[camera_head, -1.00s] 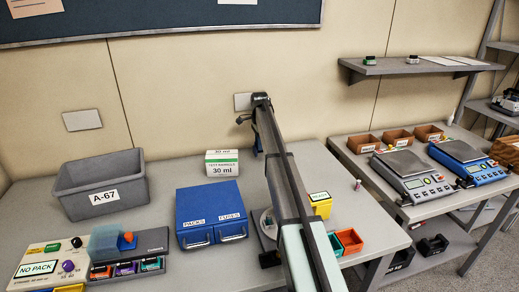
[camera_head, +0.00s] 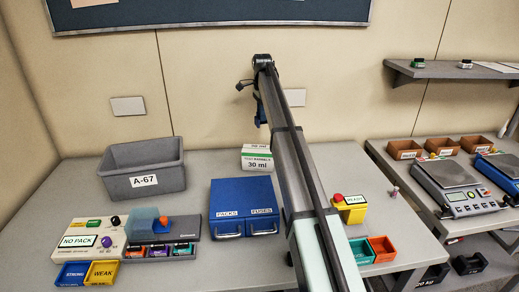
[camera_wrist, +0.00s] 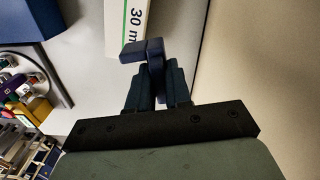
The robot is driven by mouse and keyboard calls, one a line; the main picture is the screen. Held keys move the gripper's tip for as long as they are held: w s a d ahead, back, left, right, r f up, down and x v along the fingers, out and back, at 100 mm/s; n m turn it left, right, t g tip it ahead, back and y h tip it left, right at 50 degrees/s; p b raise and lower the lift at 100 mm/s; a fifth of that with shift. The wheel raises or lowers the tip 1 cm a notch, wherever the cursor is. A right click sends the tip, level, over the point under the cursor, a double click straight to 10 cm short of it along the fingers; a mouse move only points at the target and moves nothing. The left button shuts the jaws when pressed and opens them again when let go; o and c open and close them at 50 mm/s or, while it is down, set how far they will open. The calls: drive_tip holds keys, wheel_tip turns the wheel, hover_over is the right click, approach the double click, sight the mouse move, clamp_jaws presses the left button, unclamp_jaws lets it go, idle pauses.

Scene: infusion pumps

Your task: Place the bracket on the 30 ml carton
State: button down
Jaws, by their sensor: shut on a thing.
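The 30 ml carton (camera_head: 257,159), white with a green band, stands at the back of the bench behind the blue cabinet. My gripper (camera_head: 259,115) is above the carton near the wall, its fingers pointing down. In the wrist view my gripper (camera_wrist: 157,85) is shut on a small dark blue bracket (camera_wrist: 150,52) that sticks out beyond the fingertips. The carton (camera_wrist: 127,18) shows behind the bracket there, and the bracket overlaps its near end in the picture. I cannot tell whether they touch.
The blue cabinet (camera_head: 243,195) stands in front of the carton, and the grey bin A-67 (camera_head: 143,169) is to its left. The wall (camera_head: 200,80) is close behind. A yellow READY box (camera_head: 350,210) and small bins (camera_head: 381,248) are at the right.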

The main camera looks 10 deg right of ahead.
drive_tip(key=s+a+r, duration=0.3)
drive_tip(key=m, duration=0.2)
hover_over(258, 147)
drive_tip(key=shift+w+f, duration=0.15)
drive_tip(key=shift+f, duration=5.25)
drive_tip(key=shift+f, duration=0.1)
drive_tip(key=c, duration=1.1)
unclamp_jaws()
drive_tip(key=shift+o, duration=0.2)
wheel_tip(258, 147, up, 12)
drive_tip(key=shift+a, duration=0.1)
